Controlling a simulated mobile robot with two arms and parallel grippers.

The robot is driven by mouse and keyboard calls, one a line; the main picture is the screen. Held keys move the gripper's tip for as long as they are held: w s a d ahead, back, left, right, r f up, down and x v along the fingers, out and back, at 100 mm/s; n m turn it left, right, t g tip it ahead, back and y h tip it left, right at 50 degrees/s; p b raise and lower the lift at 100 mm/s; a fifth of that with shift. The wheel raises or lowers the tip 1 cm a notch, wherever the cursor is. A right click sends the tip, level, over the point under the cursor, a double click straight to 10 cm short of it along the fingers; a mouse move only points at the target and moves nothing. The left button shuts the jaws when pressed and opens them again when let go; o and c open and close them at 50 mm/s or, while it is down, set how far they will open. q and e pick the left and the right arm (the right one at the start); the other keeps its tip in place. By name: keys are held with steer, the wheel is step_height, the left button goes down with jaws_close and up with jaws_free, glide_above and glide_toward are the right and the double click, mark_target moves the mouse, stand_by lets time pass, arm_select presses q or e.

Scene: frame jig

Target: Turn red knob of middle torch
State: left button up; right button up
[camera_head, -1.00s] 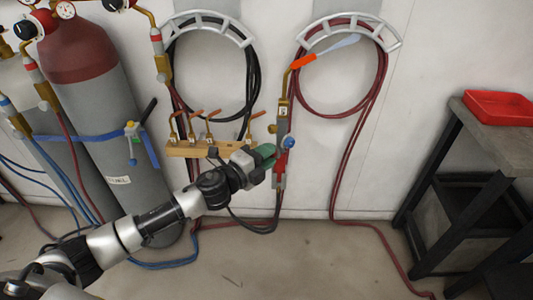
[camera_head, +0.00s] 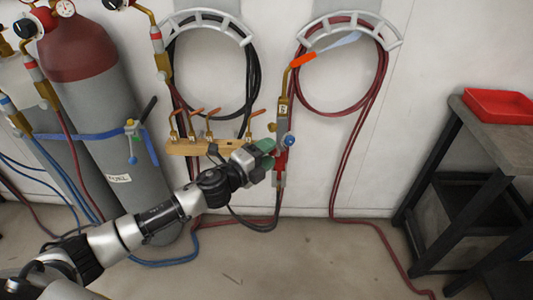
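The torch (camera_head: 283,112) hangs upright on the wall in the middle of the view, with an orange part and a pale tip at its top. A blue knob (camera_head: 289,140) sticks out on its right side. Red parts (camera_head: 281,158) show just below, where I cannot clearly separate the red knob from the red fitting. My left gripper (camera_head: 269,155) has green fingertips and is at the torch's left side, by the red parts. Its fingers look spread apart; contact with the knob cannot be told. My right gripper is not in view.
A wooden rack (camera_head: 203,148) with several brass torch ends is left of the torch. Black hose (camera_head: 254,80) and red hose (camera_head: 380,80) hang coiled on wall brackets. Gas cylinders (camera_head: 95,130) stand at left. A table (camera_head: 510,144) with a red tray (camera_head: 497,105) stands at right.

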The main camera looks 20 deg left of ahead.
arm_select(q)
steer(key=shift+s, duration=0.1)
steer(key=b+v, duration=0.2)
steer(key=v, duration=0.8)
steer(key=shift+s+a, duration=0.25)
steer(key=shift+s, duration=0.05)
